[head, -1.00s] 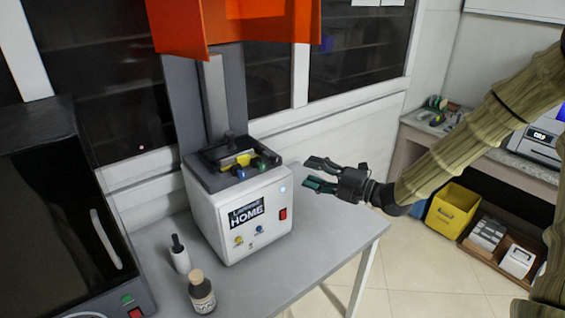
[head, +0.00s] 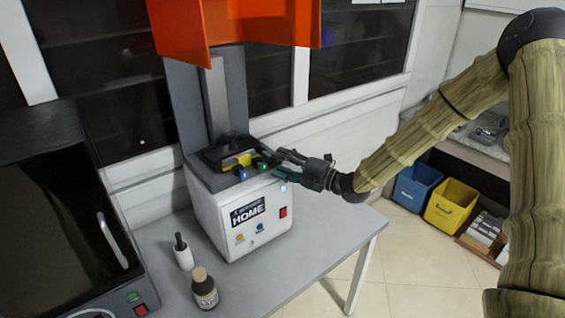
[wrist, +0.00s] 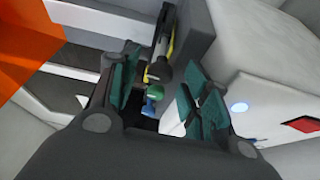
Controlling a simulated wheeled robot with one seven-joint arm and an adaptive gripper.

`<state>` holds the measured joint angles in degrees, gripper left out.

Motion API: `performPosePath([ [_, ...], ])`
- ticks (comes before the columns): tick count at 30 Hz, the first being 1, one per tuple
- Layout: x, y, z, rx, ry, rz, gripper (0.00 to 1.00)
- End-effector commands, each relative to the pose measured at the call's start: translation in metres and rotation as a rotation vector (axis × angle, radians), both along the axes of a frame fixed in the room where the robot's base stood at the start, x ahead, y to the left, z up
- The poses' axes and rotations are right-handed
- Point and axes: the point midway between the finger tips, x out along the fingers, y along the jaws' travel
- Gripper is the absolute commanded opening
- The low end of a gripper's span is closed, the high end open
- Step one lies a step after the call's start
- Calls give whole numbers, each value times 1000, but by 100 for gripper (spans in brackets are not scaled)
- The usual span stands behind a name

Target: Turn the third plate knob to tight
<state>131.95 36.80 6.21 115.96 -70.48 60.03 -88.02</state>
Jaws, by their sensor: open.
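The white printer (head: 245,215) labelled HOME stands on the grey table, with small knobs around the dark plate on its top. A blue knob (head: 242,174) is at the plate's front side and a green knob (head: 262,165) is near my gripper. In the wrist view, a dark knob (wrist: 159,72), the green knob (wrist: 155,92) and the blue knob (wrist: 150,108) show in the gap between the teal finger pads. I cannot tell which is the third. My gripper (head: 272,164) is open at the printer's right top edge; contact with a knob cannot be made out.
A grey column (head: 213,100) and an orange cover (head: 255,25) rise above the plate. A white bottle (head: 183,254) and a dark bottle (head: 203,290) stand in front, left of the printer. A black machine (head: 60,200) is at the left. The table right of the printer is clear.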

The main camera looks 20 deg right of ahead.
Motion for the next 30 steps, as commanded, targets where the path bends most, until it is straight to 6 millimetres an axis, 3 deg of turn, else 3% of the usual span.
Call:
performPosePath([
  [8,0,0,0,0,0,0,45],
  [15,0,0,0,0,0,-1,2],
  [22,0,0,-3,19,8,-1,1],
  [30,0,1,-7,158,57,-1,1],
])
